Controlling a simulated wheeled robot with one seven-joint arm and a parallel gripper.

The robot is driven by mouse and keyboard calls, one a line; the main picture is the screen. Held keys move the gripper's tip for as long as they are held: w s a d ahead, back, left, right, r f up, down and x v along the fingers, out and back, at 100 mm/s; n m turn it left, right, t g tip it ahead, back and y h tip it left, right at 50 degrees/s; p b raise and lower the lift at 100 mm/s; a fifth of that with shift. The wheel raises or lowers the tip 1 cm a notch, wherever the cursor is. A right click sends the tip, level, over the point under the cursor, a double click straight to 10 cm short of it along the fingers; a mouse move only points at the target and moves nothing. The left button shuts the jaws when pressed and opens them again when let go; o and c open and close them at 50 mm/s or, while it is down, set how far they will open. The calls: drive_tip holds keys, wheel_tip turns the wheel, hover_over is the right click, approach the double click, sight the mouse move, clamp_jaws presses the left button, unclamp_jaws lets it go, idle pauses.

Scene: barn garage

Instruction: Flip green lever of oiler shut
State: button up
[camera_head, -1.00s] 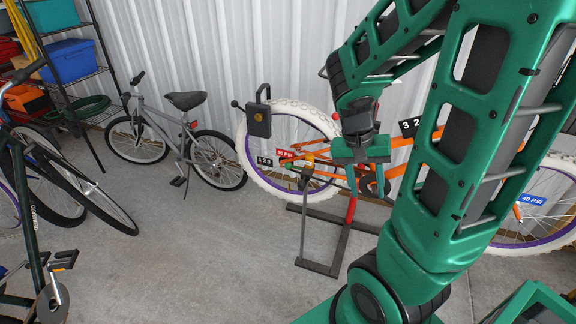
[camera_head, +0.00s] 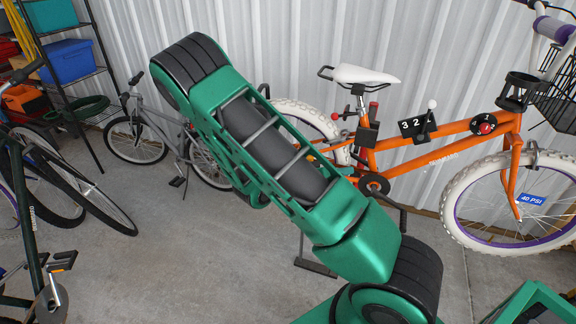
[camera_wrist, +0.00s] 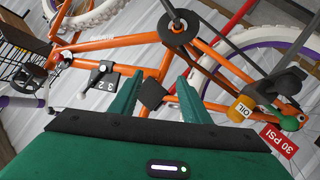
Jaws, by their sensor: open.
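The oiler, a small yellow cylinder marked OIL (camera_wrist: 241,108), shows at the right of the wrist view, beside the orange bike frame. A green part with a rounded end (camera_wrist: 287,122), seemingly its lever, sticks out to the right of it; its exact position is hard to tell. My gripper (camera_wrist: 157,98) is open, its two green fingers pointing toward the bike left of the oiler. A dark block (camera_wrist: 151,94) shows between the fingers, and I cannot tell its depth. Nothing is visibly held. In the head view my arm hides the gripper and oiler.
A red 30 PSI tag (camera_wrist: 279,141) is close to the oiler. A grey bike (camera_head: 140,135) stands left. Floor at left centre is clear.

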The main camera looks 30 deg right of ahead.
drive_tip(key=w+a+f+n+t+y, duration=0.3)
drive_tip(key=w+a+f+n+t, duration=0.65)
drive_tip(key=w+a+t, duration=0.3)
drive_tip(key=r+x, duration=0.1)
drive_tip(key=x, duration=1)
drive_tip(key=shift+r+t, duration=0.1)
drive_tip(key=shift+t, duration=0.15)
drive_tip(key=shift+d, duration=0.1)
clamp_jaws()
drive_tip(key=shift+s+d, duration=0.1)
drive_tip(key=shift+a, duration=0.25)
drive_tip(key=shift+w+a, duration=0.2)
drive_tip(key=shift+w, duration=0.1)
